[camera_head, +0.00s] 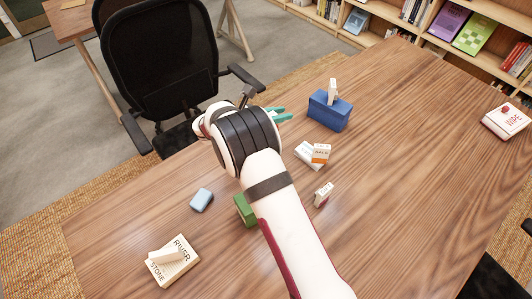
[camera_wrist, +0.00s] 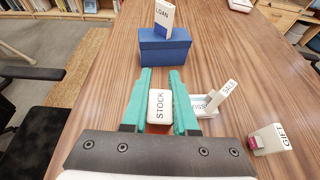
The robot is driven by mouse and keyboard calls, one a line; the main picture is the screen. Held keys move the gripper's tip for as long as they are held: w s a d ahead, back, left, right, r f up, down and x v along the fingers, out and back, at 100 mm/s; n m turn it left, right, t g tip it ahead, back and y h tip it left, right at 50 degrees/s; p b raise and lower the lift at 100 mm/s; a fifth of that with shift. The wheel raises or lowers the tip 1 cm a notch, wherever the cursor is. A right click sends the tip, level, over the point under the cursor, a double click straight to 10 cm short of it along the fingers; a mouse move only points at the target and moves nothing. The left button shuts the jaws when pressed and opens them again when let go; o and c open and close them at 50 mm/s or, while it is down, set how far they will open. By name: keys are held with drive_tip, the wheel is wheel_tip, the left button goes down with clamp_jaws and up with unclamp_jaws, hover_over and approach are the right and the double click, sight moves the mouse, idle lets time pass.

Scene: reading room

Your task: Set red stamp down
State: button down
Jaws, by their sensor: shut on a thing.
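My gripper (camera_wrist: 161,76) has teal fingers on both sides of a white stamp (camera_wrist: 158,108) marked STOCK, and is shut on it. A reddish-orange part shows at the stamp's near lower end. In the head view my gripper (camera_head: 281,115) is at the far side of the table, left of the blue box, and the held stamp is hidden by my arm. The wrist view does not clearly show whether the stamp touches the table.
A blue box (camera_head: 327,112) bears a LOAN stamp (camera_head: 333,90). A GIFT stamp (camera_head: 323,195), green block (camera_head: 244,210), light blue block (camera_head: 202,199) and RIVER STONE book (camera_head: 180,270) lie nearer. The table's right side is mostly clear.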

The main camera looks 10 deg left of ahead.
drive_tip(key=f, duration=0.3)
drive_tip(key=a+f, duration=0.1)
drive_tip(key=f, duration=0.6)
drive_tip(key=shift+s+a+f, duration=0.1)
drive_tip(key=shift+s+a, duration=0.05)
drive_tip(key=shift+a, duration=0.05)
drive_tip(key=c, duration=0.7)
unclamp_jaws()
drive_tip(key=shift+f, duration=0.15)
